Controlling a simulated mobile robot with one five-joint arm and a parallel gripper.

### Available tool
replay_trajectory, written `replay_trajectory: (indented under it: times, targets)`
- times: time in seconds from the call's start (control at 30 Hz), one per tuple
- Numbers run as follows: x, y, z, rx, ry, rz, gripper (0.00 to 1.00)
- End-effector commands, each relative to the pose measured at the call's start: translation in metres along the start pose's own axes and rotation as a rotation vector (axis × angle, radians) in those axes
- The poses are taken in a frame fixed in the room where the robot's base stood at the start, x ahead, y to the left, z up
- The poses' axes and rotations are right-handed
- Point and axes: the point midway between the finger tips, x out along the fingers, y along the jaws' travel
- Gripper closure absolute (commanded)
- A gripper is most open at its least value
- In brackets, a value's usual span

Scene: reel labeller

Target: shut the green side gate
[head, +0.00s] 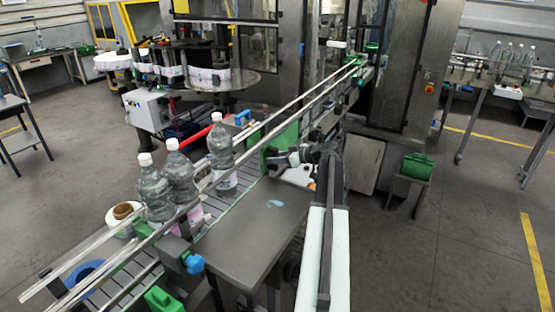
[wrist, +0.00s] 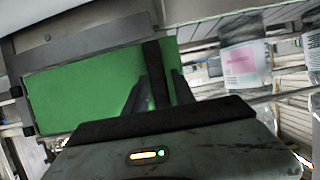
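The green side gate (head: 282,142) is a flat panel beside the conveyor rails in the head view. It fills much of the left and middle of the wrist view (wrist: 80,88). A dark upright bar (wrist: 154,65) stands in front of or on the panel towards its right end. My gripper (head: 283,158) is close to the gate in the head view. In the wrist view its two dark fingers (wrist: 159,88) stand apart, one on each side of the bar. Whether they touch the bar or the panel I cannot tell. The gate's hinge is not clear.
Several clear bottles (head: 181,178) stand on the conveyor (head: 122,272) at the left, between metal rails. A green box on a stand (head: 417,166) is at the right. Open floor lies further right.

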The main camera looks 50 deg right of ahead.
Motion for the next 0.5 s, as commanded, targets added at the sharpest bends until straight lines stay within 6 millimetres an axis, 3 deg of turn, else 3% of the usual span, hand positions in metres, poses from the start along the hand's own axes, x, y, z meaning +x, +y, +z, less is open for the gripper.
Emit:
replay_trajectory:
  times: [0.03,0.1,0.5]
  targets:
    - [-0.0002,0.0001,0.0,0.0,0.0,0.0,0.86]
    - [-0.0003,0.0002,0.0001,0.0,0.0,0.0,1.0]
    - [-0.0011,0.0007,0.0004,0.001,0.0,0.001,1.0]
